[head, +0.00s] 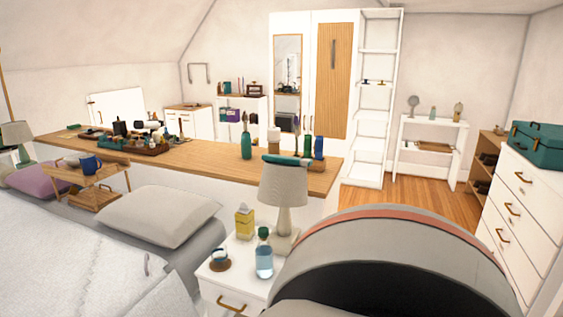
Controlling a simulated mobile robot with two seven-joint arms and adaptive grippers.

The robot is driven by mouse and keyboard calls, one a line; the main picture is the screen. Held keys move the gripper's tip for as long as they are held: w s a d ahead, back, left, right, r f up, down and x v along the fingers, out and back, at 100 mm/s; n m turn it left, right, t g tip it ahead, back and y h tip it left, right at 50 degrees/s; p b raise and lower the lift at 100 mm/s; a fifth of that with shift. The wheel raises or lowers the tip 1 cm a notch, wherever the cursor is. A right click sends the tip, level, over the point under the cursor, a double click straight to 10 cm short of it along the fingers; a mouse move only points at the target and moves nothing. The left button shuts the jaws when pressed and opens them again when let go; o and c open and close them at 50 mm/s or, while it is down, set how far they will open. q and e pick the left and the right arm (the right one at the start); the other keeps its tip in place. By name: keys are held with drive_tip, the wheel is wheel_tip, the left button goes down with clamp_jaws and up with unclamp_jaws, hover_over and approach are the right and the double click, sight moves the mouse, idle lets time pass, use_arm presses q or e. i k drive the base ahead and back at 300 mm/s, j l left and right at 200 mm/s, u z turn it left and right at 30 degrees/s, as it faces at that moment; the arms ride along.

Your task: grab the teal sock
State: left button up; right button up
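A small teal piece (287,160), which looks like the teal sock, lies across the top of the cream lampshade (283,187). It is long and narrow, with a paler bit at its right end. The lamp stands on the white nightstand (215,285) near the bottom middle. Neither of my grippers shows in the head view, so nothing is seen touching the teal piece.
A yellow bottle (244,222), a blue bottle (264,260) and a small round item (220,258) stand around the lamp's base. A long wooden counter (205,158) runs behind. The bed (75,245) is left. A large grey rounded shape blocks the lower right.

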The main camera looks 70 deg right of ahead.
sight(276, 158)
drive_tip(key=z, duration=2.25)
drive_tip(key=l+u, duration=0.1)
drive_tip(key=u, duration=0.7)
drive_tip(key=i+l+u, duration=0.1)
drive_tip(key=l+u, duration=0.35)
drive_tip(key=i+l+u, duration=0.1)
drive_tip(key=l+u, duration=0.5)
drive_tip(key=l, duration=0.25)
drive_tip(key=k+l+u, duration=0.2)
drive_tip(key=l, duration=0.3)
drive_tip(key=i, duration=0.1)
